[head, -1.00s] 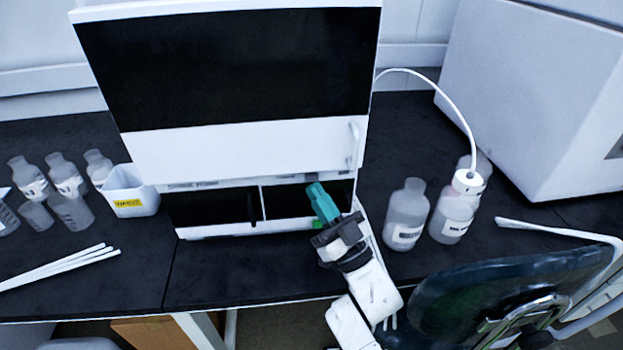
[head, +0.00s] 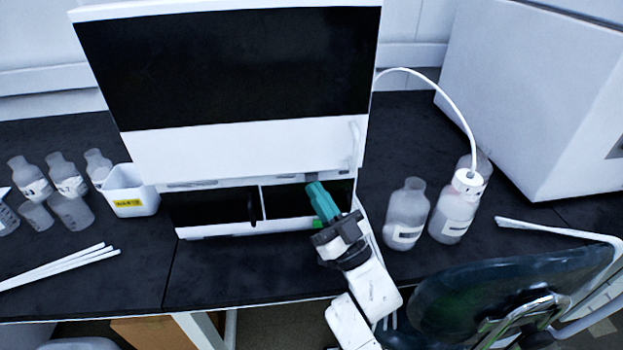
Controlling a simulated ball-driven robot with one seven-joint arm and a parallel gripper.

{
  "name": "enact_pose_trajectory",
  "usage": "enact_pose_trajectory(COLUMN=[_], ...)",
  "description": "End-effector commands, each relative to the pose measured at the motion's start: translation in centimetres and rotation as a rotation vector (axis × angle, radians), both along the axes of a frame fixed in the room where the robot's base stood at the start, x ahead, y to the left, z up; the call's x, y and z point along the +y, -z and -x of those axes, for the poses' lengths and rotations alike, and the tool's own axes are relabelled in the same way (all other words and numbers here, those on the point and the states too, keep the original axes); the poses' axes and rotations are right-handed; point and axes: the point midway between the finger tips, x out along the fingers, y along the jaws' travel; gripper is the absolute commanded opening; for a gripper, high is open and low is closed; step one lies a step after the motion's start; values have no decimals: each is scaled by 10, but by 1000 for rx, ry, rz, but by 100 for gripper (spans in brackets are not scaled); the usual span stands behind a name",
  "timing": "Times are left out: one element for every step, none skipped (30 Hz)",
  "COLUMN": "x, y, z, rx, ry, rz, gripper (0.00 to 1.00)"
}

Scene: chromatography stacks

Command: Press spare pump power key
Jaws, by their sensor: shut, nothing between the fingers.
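A tall white instrument stack (head: 240,150) with a large dark upper panel stands on the black bench. Its low bottom section has two dark front panels, a left one (head: 208,207) and a right one (head: 285,202). The small lettering above them is too blurred to read. My gripper (head: 315,188) has its teal fingers shut and empty, in front of the right panel. No power key can be made out; the fingers cover part of the panel. I cannot tell whether the fingertips touch it.
Clear bottles (head: 407,215) stand right of the stack, one with a white cap and tube (head: 468,183). A white tub (head: 130,190) and several bottles stand at left, with white rods (head: 60,267) before them. A dark chair (head: 470,290) is at front right.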

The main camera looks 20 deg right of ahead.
Motion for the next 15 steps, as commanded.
enact_pose_trajectory(x=[-1, -1, -2, -2, -2, -2, -2, -2, -2, -2, -2, -2, -2, -2, -2], y=[1, 0, 0, 0, 0, 0, 0, 0, 0, 0, 0, 0, 0, 0, 0], z=[-2, -3, -4, -5, -6, -6, -6, -6, -6, -6, -6, -6, -6, -6, -6], rx=[0, 0, 0, 0, 0, 0, 0, 0, 0, 0, 0, 0, 0, 0, 0], ry=[1, 1, 1, 1, 1, 1, 1, 1, 1, 1, 1, 1, 1, 1, 1], rz=[0, -1, 0, 0, 0, 0, 0, 0, 0, 0, 0, 0, 0, 1, 1], gripper=[0, 0, 0, 0, 0, 0, 0, 0, 0, 0, 0, 0, 0, 0, 0])
